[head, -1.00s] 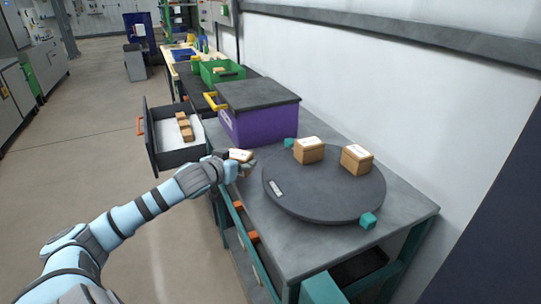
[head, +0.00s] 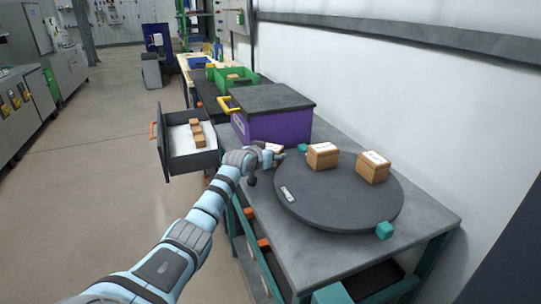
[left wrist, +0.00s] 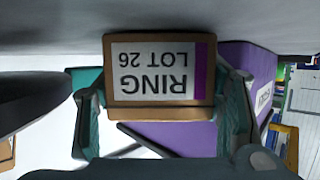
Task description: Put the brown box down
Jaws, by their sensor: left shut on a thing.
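My left gripper (head: 268,155) is shut on a brown box (head: 274,148) with a white top label, near the back left edge of the dark round turntable (head: 330,208). The arm partly hides the box in the head view, and I cannot tell whether it touches a surface there. In the left wrist view the brown box (left wrist: 158,113) sits between both teal fingers, its label reading "RING LOT 26" upside down. My right gripper is not in view.
Two brown boxes stand on the turntable, one at the back (head: 323,160) and one at the right (head: 373,172). A purple bin (head: 277,127) with a dark lid stands behind. An open drawer (head: 215,160) at the left holds several small boxes. The turntable's front is clear.

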